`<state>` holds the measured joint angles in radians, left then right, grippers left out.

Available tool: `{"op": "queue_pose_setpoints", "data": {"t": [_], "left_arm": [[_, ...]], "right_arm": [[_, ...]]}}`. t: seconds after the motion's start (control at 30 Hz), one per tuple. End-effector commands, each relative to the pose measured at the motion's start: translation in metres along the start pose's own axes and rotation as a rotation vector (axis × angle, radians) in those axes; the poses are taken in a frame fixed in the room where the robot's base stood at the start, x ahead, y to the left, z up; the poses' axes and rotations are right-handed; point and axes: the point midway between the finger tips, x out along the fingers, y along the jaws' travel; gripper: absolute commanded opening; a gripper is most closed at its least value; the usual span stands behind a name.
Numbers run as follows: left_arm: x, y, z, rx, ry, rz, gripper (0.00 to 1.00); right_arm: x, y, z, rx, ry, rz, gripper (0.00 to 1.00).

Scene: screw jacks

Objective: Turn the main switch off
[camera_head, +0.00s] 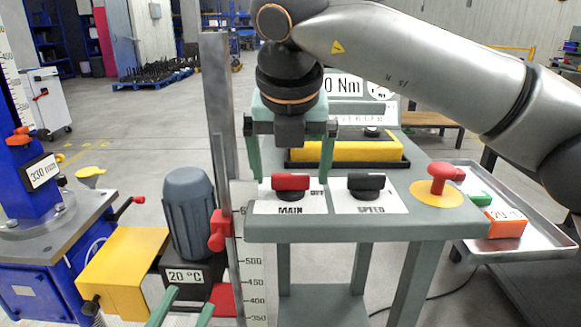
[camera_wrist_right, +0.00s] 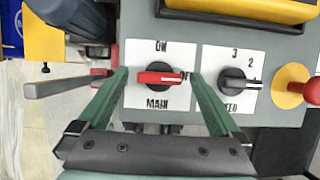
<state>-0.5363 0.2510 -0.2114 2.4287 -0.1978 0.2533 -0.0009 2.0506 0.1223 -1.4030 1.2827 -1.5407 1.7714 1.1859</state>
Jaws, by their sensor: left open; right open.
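The main switch (camera_head: 290,187) is a red knob on a black base, on a white plate marked MAIN on the grey console. In the right wrist view the knob (camera_wrist_right: 160,78) lies crosswise, its white-marked end pointing right to a partly hidden OFF label; ON is at the top. My right gripper (camera_head: 290,180) is open above the plate, pointing down. Its green fingers (camera_wrist_right: 160,73) stand left and right of the knob, with small gaps visible. My left gripper (camera_head: 192,296) is open and empty at the bottom edge, left of the console.
The black speed knob (camera_head: 366,186) sits right of the main switch, close to my right finger. A red mushroom button (camera_head: 440,180) on a yellow disc is further right. A metal post (camera_head: 216,110) and red clamp (camera_head: 220,230) stand left of the console. A metal tray (camera_head: 540,225) is at right.

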Motion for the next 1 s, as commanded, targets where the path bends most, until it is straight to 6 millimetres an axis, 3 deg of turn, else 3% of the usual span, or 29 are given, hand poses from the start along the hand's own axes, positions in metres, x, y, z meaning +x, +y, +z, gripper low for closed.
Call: {"op": "queue_pose_setpoints", "data": {"t": [0.3, 0.7, 1.0], "left_arm": [[0.001, -0.001, 0.002, -0.006, -0.017, -0.001, 0.5], [-0.028, 0.013, 0.094, -0.119, -0.411, -0.01, 0.5], [-0.06, 0.028, 0.141, -0.189, -0.639, -0.005, 0.5]], "right_arm": [[-0.01, 0.0, 0.0, -0.001, -0.001, 0.002, 1.0], [-0.081, 0.0, 0.001, 0.0, -0.002, 0.0, 1.0], [-0.117, 0.0, 0.001, -0.001, -0.001, 0.0, 1.0]]}}
